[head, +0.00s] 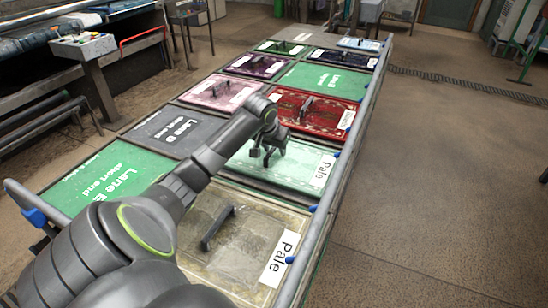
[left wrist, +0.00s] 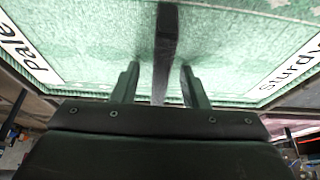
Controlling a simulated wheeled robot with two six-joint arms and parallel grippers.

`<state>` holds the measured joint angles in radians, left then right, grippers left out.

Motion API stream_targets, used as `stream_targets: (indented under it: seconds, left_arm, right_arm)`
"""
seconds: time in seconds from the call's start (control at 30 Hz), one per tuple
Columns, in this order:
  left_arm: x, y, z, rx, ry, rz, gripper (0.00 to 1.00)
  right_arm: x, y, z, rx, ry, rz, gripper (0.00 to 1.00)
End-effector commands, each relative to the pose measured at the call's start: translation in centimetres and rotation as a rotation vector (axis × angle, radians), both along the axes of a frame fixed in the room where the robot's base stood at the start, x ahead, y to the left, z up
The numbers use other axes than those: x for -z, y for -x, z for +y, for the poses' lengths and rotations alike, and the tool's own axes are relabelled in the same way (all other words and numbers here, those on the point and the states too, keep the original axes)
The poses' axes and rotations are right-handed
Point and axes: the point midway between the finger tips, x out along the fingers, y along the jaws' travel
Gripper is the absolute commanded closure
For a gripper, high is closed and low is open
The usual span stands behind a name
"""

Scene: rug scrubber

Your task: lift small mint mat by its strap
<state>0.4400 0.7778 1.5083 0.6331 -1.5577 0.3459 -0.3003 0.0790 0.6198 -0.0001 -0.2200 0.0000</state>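The mint mat (head: 300,168) lies flat in the middle of the long table, with a white "Pale" label on its right side. It fills the upper part of the left wrist view (left wrist: 90,40), where labels reading "Pale" and "Sturdy" show. Its dark strap (left wrist: 166,40) runs down between my left gripper's fingers. My left gripper (head: 268,155) is over the mat. In the left wrist view its fingers (left wrist: 159,85) are apart, with a gap on each side of the strap. The gripper hides most of the strap in the head view. My right gripper is not in view.
A beige mat (head: 240,235) with a dark strap lies nearer, a dark red mat (head: 315,112) farther.

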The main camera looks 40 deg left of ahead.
Motion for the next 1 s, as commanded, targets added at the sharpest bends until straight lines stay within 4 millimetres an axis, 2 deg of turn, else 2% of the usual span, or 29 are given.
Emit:
stream_targets:
  seconds: [0.6,0.67,0.9,0.93,1.0]
  left_arm:
    - [0.26,0.05,0.00,-0.001,0.001,0.002,0.60]
    - [0.33,0.04,0.00,0.000,0.000,0.001,0.65]
    - [0.37,0.06,0.00,-0.001,0.001,0.002,0.97]
    - [0.37,0.06,0.00,-0.001,0.001,0.002,1.00]
    - [0.39,0.06,0.00,-0.001,0.001,0.002,1.00]
  right_arm:
    - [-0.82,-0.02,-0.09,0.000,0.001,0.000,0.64]
    - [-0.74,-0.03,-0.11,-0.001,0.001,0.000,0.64]
    - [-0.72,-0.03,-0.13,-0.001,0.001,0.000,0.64]
    - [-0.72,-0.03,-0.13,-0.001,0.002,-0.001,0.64]
    - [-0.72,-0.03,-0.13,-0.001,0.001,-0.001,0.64]
